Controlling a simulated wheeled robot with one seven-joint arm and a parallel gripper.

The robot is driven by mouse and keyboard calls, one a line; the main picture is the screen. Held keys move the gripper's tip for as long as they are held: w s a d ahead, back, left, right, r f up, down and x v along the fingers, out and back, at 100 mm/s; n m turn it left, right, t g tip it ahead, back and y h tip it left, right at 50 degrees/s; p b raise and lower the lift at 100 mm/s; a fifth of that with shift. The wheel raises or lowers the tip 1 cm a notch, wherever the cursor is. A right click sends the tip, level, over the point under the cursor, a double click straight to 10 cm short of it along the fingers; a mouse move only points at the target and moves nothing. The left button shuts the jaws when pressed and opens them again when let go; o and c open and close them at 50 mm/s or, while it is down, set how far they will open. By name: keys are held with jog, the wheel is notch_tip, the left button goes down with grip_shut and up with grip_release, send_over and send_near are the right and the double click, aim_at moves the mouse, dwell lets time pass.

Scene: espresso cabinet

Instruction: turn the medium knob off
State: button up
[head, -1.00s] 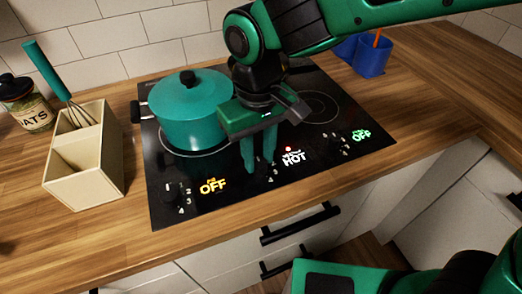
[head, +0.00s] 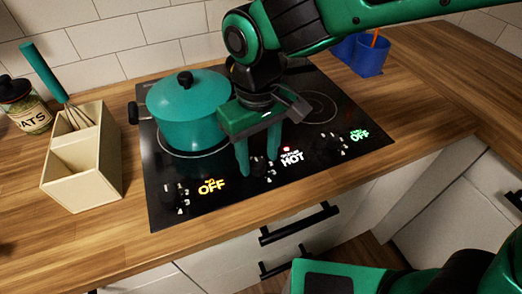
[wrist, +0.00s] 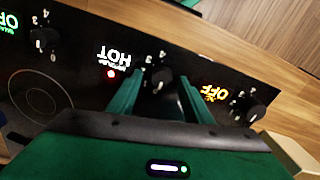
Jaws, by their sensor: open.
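The black cooktop (head: 215,199) has three dark knobs along its front edge. The middle knob (head: 258,168) is beside a white label reading HOT (head: 292,158) with a lit red light; the small word above it looks like MEDIUM in the wrist view. My gripper (head: 259,165) is open and points down, one finger on each side of this knob. In the wrist view the knob (wrist: 162,78) shows between the fingertips, with a gap to each finger. Whether the tips reach down to the knob's height is hard to tell.
A teal lidded pot (head: 187,115) stands on the left burner, close to my gripper. The left knob (head: 174,193) has an orange OFF label and the right knob (head: 329,143) a green OFF label. A wooden utensil box (head: 82,170) stands left of the cooktop.

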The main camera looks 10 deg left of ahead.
aim_at(259, 160)
notch_tip(259, 160, up, 11)
jog(key=shift+f, duration=0.15)
dwell(0.4)
jog(key=shift+w, duration=0.1)
